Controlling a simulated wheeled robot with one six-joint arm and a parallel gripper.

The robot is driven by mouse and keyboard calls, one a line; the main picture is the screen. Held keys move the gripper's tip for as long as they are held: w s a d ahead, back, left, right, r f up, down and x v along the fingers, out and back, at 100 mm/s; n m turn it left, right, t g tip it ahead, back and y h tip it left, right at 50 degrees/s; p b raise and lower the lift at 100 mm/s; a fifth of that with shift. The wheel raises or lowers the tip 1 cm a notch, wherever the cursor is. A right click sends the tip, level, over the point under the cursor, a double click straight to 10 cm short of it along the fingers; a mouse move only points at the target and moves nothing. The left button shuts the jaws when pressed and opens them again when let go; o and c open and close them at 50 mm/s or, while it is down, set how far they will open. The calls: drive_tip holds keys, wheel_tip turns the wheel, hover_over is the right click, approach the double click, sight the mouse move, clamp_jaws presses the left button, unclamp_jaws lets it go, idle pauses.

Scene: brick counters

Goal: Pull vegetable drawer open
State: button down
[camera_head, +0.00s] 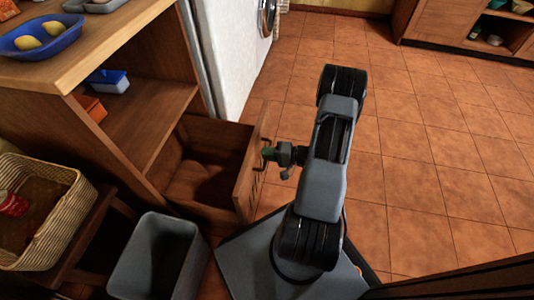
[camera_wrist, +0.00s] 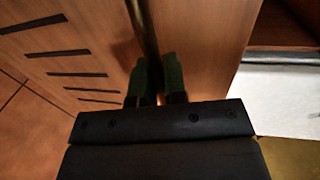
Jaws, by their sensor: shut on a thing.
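The vegetable drawer (camera_head: 245,185) is a wooden drawer low in the wooden cabinet, and it stands pulled out with its inside showing. Its front has several dark slots, which also show in the wrist view (camera_wrist: 75,74). My gripper (camera_head: 268,154) is at the outer side of the drawer front, near its upper part. In the wrist view, the green fingers (camera_wrist: 158,80) are shut on the drawer's dark bar handle (camera_wrist: 146,35). The part of the handle between the fingers is hidden.
A grey bin (camera_head: 150,262) and a wicker basket (camera_head: 58,228) stand left of my base. A white appliance (camera_head: 228,50) stands beyond the cabinet. A blue bowl (camera_head: 42,38) sits on the counter. The tiled floor (camera_head: 430,150) to the right is clear.

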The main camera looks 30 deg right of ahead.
drive_tip(key=c, duration=1.2)
unclamp_jaws()
drive_tip(key=shift+d, duration=0.1)
drive_tip(key=p+v, duration=0.3)
drive_tip(key=v, duration=1)
drive_tip(key=shift+s+d+p, duration=0.2)
drive_tip(key=shift+s+p, duration=0.1)
drive_tip(key=shift+r, duration=0.1)
drive_tip(key=a+r+n+g+h+p, duration=0.2)
drive_tip(key=a+r+p, duration=0.5)
drive_tip(key=r, duration=1.3)
drive_tip(key=s+a+r+n+g+h+p, duration=0.1)
drive_tip(key=a+r+n+h+p, duration=0.3)
drive_tip(key=r+p, duration=1.1)
drive_tip(key=a+r+n+g+h+p, duration=0.2)
drive_tip(key=a+r+h+p, duration=0.3)
drive_tip(key=r, duration=1.9)
drive_tip(key=shift+s+a+r+n+g+h+p, duration=0.15)
drive_tip(key=shift+a+g+p, duration=0.3)
drive_tip(key=shift+a+p, duration=1.05)
drive_tip(key=shift+a+r+n+g+h+p, duration=0.2)
drive_tip(key=shift+a+g+p, duration=0.25)
drive_tip(key=shift+a+p, duration=1.1)
